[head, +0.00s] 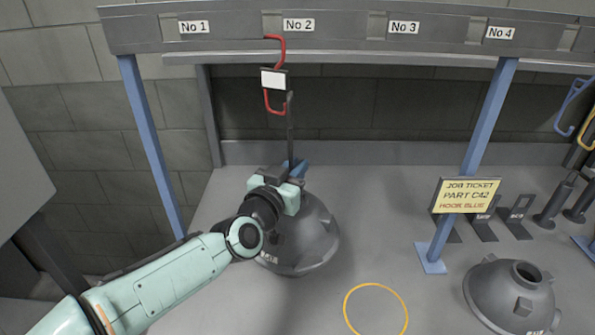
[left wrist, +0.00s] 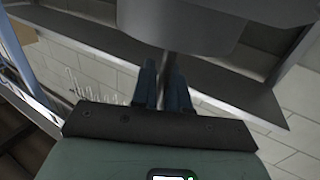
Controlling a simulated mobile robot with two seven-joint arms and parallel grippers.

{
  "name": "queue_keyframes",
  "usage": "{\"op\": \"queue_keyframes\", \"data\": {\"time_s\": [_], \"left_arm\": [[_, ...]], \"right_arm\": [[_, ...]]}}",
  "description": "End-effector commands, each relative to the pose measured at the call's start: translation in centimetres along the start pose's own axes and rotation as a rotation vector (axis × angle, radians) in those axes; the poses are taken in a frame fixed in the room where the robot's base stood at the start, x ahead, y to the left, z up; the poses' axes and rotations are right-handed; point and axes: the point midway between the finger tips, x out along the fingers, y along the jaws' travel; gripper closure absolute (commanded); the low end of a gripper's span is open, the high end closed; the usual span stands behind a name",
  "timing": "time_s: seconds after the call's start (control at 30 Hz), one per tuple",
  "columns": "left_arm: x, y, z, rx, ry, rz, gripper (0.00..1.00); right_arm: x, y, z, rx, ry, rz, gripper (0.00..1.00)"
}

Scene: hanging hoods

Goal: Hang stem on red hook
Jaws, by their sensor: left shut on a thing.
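The red hook (head: 275,104) hangs from the rail near label No 2, with a blank white tag on its shank and an open curl at the bottom. A thin dark stem (head: 290,128) rises from a grey dome-shaped hood (head: 300,235). Its top overlaps the right side of the hook's curl; I cannot tell if they touch. My left gripper (head: 294,170) is shut on the stem just above the hood. In the left wrist view the blue fingers (left wrist: 164,88) flank the stem (left wrist: 168,66), beside the hood (left wrist: 185,30). My right gripper is not in view.
The overhead rail (head: 350,30) carries several numbered labels. A second grey hood (head: 510,297) sits at the lower right. A yellow ticket (head: 466,195) reads "PART C42 HOOK BLUE". Blue posts (head: 150,145) flank the bench. A yellow ring (head: 376,310) marks clear bench. Blue and yellow hooks (head: 572,105) are at far right.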

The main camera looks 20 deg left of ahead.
Motion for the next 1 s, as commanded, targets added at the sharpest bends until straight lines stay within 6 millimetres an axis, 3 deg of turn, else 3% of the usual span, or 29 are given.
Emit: {"op": "queue_keyframes", "data": {"time_s": [0.6, 1.0], "left_arm": [[0.0, -2.3, -0.1, -0.001, 0.006, -0.004, 1.0], [0.0, -2.5, -0.1, -0.001, 0.005, -0.003, 1.0]], "right_arm": [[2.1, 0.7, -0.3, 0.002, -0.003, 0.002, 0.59], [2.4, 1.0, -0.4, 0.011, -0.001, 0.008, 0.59]]}}
